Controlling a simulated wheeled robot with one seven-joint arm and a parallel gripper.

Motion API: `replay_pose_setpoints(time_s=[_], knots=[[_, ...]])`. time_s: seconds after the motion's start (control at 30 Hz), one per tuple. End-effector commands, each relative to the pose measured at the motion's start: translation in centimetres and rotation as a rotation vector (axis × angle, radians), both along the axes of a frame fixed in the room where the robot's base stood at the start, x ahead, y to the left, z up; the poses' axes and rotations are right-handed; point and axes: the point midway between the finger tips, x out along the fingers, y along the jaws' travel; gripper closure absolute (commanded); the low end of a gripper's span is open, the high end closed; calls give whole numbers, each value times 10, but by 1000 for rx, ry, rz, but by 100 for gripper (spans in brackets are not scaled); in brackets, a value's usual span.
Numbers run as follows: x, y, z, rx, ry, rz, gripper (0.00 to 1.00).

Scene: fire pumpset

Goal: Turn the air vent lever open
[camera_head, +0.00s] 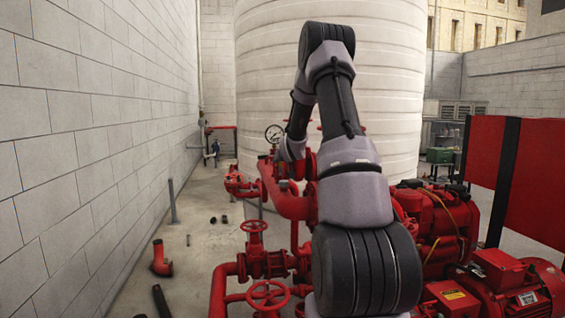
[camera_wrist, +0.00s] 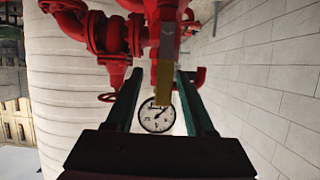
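In the wrist view a lever with a yellow-brown end (camera_wrist: 163,82) and a greyer stretch above it stands in front of red pipework. I take it for the air vent lever. My gripper (camera_wrist: 159,74) is open, with one green finger on each side of the lever's end. Gaps show between the lever and both fingers; I cannot tell how deep it sits between them. In the head view my arm hides the lever, and the gripper's fingers cannot be made out.
A round pressure gauge (camera_wrist: 157,115) shows between the fingers, and in the head view (camera_head: 274,133). Red flanged pipes (camera_wrist: 105,35) are close to the fingers. A white tank (camera_head: 395,80) stands behind, a block wall (camera_head: 90,120) at left. Loose fittings (camera_head: 161,260) lie on the floor.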

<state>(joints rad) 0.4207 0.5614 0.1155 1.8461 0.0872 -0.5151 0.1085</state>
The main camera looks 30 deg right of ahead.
Motion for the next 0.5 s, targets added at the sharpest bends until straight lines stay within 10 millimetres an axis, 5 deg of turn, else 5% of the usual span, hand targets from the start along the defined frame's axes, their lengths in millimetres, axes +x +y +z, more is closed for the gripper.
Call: replay_pose_setpoints(time_s=[0.17,0.5], knots=[[-9,3,4,1,1,1,46],[-67,17,29,0,0,-1,46]])
